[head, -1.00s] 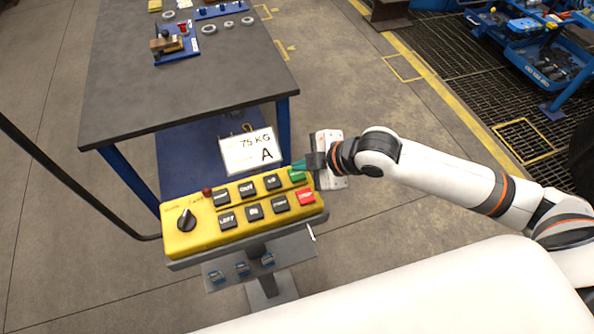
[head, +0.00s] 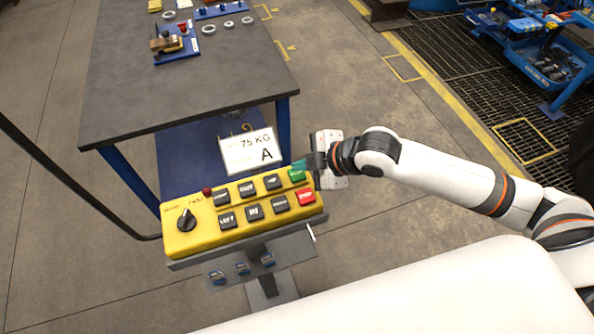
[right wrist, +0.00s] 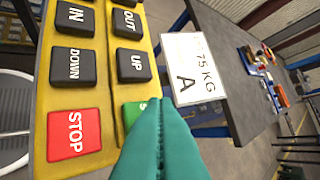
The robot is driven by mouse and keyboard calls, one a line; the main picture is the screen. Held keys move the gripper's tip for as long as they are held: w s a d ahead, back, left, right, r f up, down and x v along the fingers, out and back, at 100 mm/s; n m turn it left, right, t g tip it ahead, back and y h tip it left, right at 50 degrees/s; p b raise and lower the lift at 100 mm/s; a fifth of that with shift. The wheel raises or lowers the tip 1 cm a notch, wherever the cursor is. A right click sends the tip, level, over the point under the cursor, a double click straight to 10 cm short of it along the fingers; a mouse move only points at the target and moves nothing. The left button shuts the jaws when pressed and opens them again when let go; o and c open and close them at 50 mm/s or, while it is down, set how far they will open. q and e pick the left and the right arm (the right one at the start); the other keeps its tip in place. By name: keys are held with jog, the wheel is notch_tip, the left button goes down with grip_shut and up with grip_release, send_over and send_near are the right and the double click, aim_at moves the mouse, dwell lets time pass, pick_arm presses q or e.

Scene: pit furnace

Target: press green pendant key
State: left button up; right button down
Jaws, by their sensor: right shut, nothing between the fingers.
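The yellow pendant (head: 192,241) stands on a grey stand at the lower middle of the head view. Its green key (head: 297,175) is at the top right corner, above the red STOP key (head: 306,197). My right gripper (head: 298,164) is shut and empty, its teal fingertips just behind and above the green key. In the right wrist view the shut fingers (right wrist: 162,108) cover part of the green key (right wrist: 134,110). I cannot tell whether they touch it. The red STOP key (right wrist: 74,135) shows at the left. My left gripper is not in view.
A white sign (head: 250,152) reading 75 KG A stands right behind the pendant. A dark-topped table (head: 190,90) with blue legs is behind it. Black keys, a rotary knob (head: 187,219) and a small red button (head: 207,192) share the pendant.

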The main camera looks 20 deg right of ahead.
aim_at(302, 176)
jog(key=shift+f, duration=0.15)
jog(key=shift+f, duration=0.25)
jog(key=shift+f, duration=0.55)
dwell(0.5)
jog(key=shift+r, duration=0.1)
jog(key=shift+r+p, duration=0.85)
jog(key=shift+p, duration=0.15)
notch_tip(302, 176, up, 5)
jog(key=p, duration=0.5)
jog(key=shift+r, duration=0.1)
